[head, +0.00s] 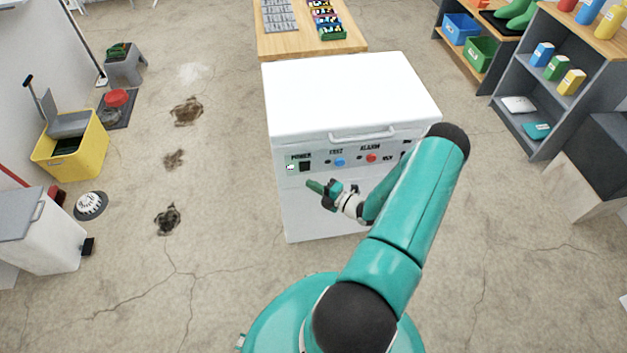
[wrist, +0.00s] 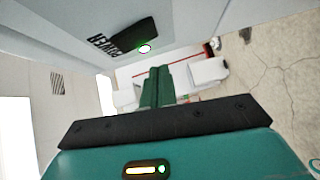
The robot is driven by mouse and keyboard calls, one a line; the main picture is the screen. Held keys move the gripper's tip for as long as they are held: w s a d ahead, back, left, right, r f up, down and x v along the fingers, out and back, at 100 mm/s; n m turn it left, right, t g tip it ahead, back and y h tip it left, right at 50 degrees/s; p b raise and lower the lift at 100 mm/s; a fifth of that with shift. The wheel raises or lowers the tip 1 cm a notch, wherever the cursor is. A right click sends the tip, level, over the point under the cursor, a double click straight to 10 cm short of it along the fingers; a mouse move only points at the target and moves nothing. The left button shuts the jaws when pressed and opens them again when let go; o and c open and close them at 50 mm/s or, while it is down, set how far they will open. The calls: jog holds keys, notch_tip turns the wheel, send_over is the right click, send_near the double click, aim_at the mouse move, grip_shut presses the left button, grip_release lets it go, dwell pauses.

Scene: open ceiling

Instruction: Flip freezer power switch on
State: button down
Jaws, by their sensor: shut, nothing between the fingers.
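The white freezer (head: 345,95) stands ahead of me with its lid closed. On its front panel is the black power switch (head: 305,167) under the POWER label, with a small pale indicator (head: 290,168) to its left. My gripper (head: 314,186) is shut and empty, just below the switch in the head view and apart from it as far as I can tell. In the wrist view the dark switch (wrist: 136,36) and the indicator (wrist: 144,48) appear above the shut green fingers (wrist: 156,86). I cannot tell which way the switch is set.
A blue button (head: 340,162) and a red button (head: 371,158) sit right of the switch. The lid handle (head: 362,135) juts out above the panel. A wooden table (head: 350,47) stands behind the freezer. The floor to the left is open, with dark stains (head: 187,110).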

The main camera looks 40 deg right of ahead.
jog(key=f+v, duration=0.2)
jog(key=v, duration=0.7)
jog(key=shift+s, duration=0.25)
jog(key=shift+d+r, duration=0.1)
jog(key=shift+r, duration=0.1)
jog(key=w+a+r+n+g+y, duration=0.35)
jog(key=a+r+n+g, duration=0.45)
jog(key=r+n, duration=0.6)
jog(key=w+a+r+n+g+y, duration=0.2)
jog(key=w+a+r+n+g, duration=0.3)
jog(key=a+r+n, duration=0.75)
jog(key=s+a+r+n+t+h, duration=0.1)
jog(key=s+a+r+n+h, duration=0.3)
jog(key=r+n, duration=0.6)
jog(key=s+a+r+n+h, duration=0.5)
jog(key=s+a+r+n, duration=0.3)
jog(key=n, duration=0.8)
notch_tip(320, 180, up, 4)
jog(key=shift+s+a+f+t, duration=0.15)
jog(key=shift+s+a+t, duration=0.2)
jog(key=shift+s, duration=0.35)
